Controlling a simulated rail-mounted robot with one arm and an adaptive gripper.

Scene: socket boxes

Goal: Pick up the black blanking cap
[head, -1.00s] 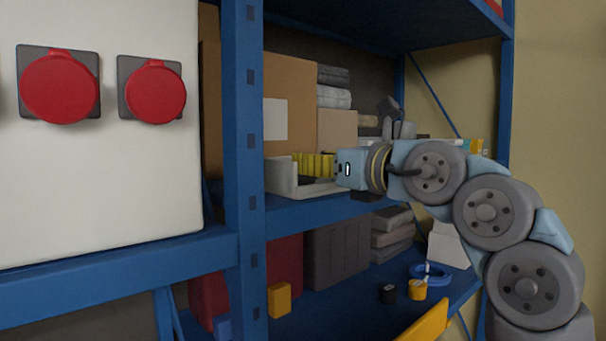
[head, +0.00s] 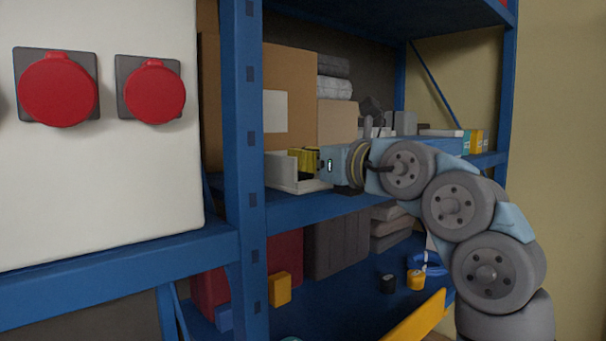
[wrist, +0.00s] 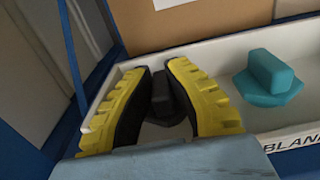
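The black blanking cap (wrist: 161,97) sits in a white tray (wrist: 112,104) in the wrist view, with its raised grip upright. My gripper (wrist: 163,72) has yellow fingers with black pads, one on each side of the cap. The fingers stand apart around it, and a strip of tray floor shows between them. Whether the pads touch the cap is hard to tell, black against black. In the head view my gripper (head: 303,161) is over the tray (head: 285,173) on the middle shelf, and the cap is hidden there.
A teal cap (wrist: 268,75) sits in the tray to the right of my fingers. A cardboard box (wrist: 190,22) stands close behind. The blue rack post (head: 245,150) rises left of the tray. The upper shelf (head: 400,18) is overhead.

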